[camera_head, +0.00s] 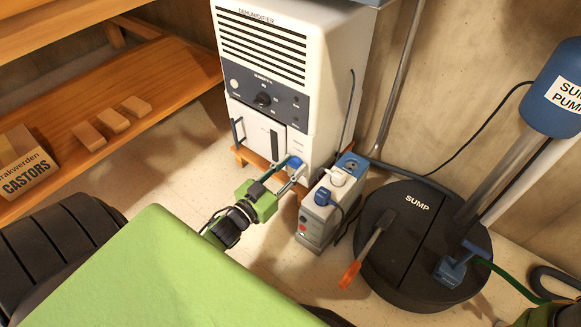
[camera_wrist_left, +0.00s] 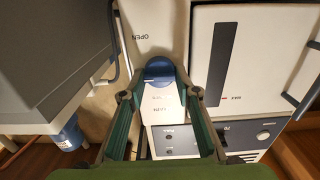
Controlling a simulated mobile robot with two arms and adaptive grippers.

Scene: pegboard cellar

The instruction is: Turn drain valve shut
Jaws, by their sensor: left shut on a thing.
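The drain valve is a blue knob (camera_head: 294,162) low on the front of the white dehumidifier (camera_head: 325,110). My left gripper (camera_head: 291,173) reaches it from the front, its fingers shut on the knob. In the left wrist view the blue knob (camera_wrist_left: 159,70) sits between the far ends of the fingers (camera_wrist_left: 160,84). The word OPEN is printed on the white panel beyond the knob, and smaller lettering on the near side is hard to read. A green part at the bottom right corner of the head view seems to be my right gripper; its fingers cannot be made out.
A grey power box (camera_head: 320,212) with a blue plug stands close right of the left gripper. A wooden shelf (camera_head: 175,75) with a castors box (camera_head: 27,165) is at left.

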